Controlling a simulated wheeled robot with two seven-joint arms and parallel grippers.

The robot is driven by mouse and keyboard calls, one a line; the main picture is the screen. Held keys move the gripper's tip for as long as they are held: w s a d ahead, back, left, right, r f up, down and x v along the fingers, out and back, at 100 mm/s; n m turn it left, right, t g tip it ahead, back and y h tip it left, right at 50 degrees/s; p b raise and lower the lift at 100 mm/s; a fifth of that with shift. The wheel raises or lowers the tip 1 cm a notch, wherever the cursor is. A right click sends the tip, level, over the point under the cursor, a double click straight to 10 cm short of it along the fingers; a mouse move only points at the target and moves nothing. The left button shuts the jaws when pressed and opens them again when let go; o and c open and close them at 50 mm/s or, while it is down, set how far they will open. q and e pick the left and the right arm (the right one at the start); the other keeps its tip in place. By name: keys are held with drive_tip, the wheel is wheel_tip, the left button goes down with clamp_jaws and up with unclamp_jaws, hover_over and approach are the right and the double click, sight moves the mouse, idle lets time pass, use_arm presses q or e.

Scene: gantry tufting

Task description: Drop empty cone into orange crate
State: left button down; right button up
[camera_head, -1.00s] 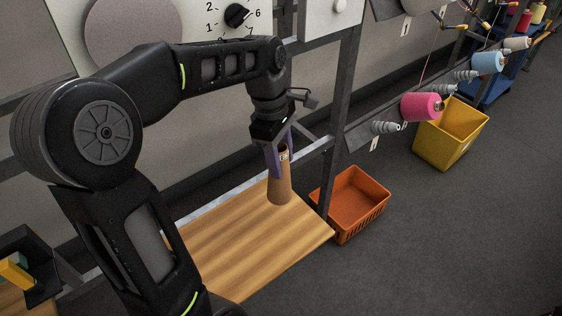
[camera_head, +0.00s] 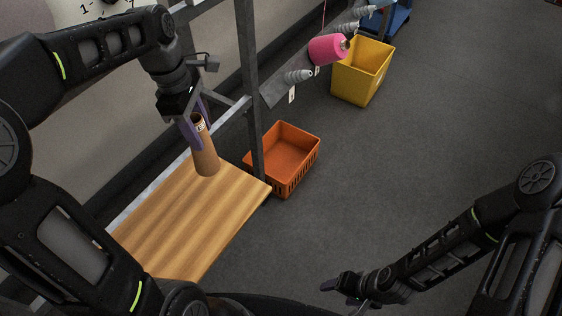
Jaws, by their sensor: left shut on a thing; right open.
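My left gripper (camera_head: 199,130) is shut on the empty cone (camera_head: 206,160), a bare brown cardboard cone with a pale label near its narrow top. The cone is upright over the far right part of the wooden shelf; I cannot tell whether its base touches the wood. The orange crate (camera_head: 309,159) stands on the floor just right of the shelf, past a grey upright post. The inside of it that I can see is empty. My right gripper (camera_head: 345,284) is open and empty, low over the floor at the bottom of the view.
The wooden shelf (camera_head: 170,225) is otherwise bare. A grey frame post (camera_head: 249,90) stands between the cone and the crate. A yellow bin (camera_head: 363,72) stands farther back, beneath a pink yarn cone (camera_head: 327,49) on a rail. The grey floor at right is clear.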

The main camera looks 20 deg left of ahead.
idle(0.5)
use_arm(q)
drive_tip(key=w+d+f+m, duration=0.3)
drive_tip(key=d+m, duration=0.3)
drive_tip(key=d, duration=0.2)
drive_tip(key=w+d+f+m+g+y, duration=0.1)
drive_tip(key=w+d+f+m, duration=0.2)
drive_tip(key=d+m, duration=0.4)
drive_tip(key=w+d+f+m+g, duration=0.1)
drive_tip(key=w+d+f+m, duration=0.2)
drive_tip(key=d+m, duration=0.3)
drive_tip(key=w+d, duration=0.1)
drive_tip(key=d, duration=0.2)
drive_tip(key=shift+w+d+m+y, duration=0.2)
drive_tip(key=shift+d+m+y, duration=0.2)
